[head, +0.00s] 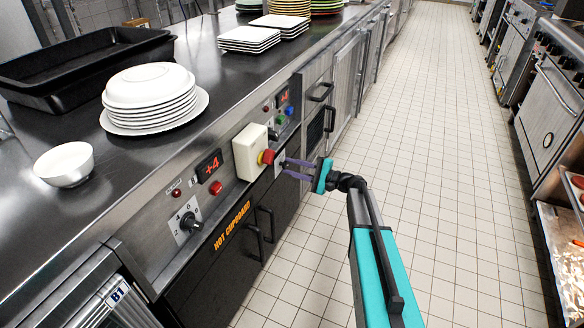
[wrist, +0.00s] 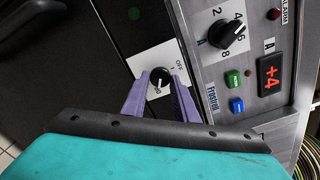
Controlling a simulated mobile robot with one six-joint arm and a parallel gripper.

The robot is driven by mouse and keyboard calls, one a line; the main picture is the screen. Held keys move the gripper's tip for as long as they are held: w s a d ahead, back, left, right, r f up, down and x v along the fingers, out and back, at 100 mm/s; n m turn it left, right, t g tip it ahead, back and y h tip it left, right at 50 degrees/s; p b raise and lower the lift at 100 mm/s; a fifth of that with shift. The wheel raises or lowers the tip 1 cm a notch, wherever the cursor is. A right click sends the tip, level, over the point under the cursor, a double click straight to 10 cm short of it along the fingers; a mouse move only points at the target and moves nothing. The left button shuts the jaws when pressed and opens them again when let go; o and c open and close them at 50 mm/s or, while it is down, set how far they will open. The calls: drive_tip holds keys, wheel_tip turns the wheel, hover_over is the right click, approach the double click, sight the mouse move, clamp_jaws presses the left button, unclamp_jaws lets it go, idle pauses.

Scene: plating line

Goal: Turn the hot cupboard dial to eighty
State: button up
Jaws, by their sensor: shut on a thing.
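A small black dial (wrist: 160,77) sits on a white plate (wrist: 149,60) marked "OFF" and what looks like "80". My gripper (wrist: 160,82) has its purple fingers closed on the dial, one on either side. The dial's pointer is too small to read surely. In the head view my gripper (head: 284,168) reaches the counter's front panel just right of a red button, and its fingers partly cover the white plate. An orange "HOT CUPBOARD" label (head: 232,226) is on the dark front below and to the left.
A cream box (head: 250,152) with a red button (head: 267,157) juts out left of my gripper. Another black knob (head: 190,222) is further left. A larger numbered knob (wrist: 235,31), coloured buttons and a "+4" display (wrist: 271,74) are nearby. The tiled aisle (head: 420,150) is clear.

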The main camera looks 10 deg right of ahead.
drive_tip(key=o, duration=1)
drive_tip(key=p+v, duration=0.1)
drive_tip(key=v, duration=1.2)
drive_tip(key=shift+s+d, duration=0.3)
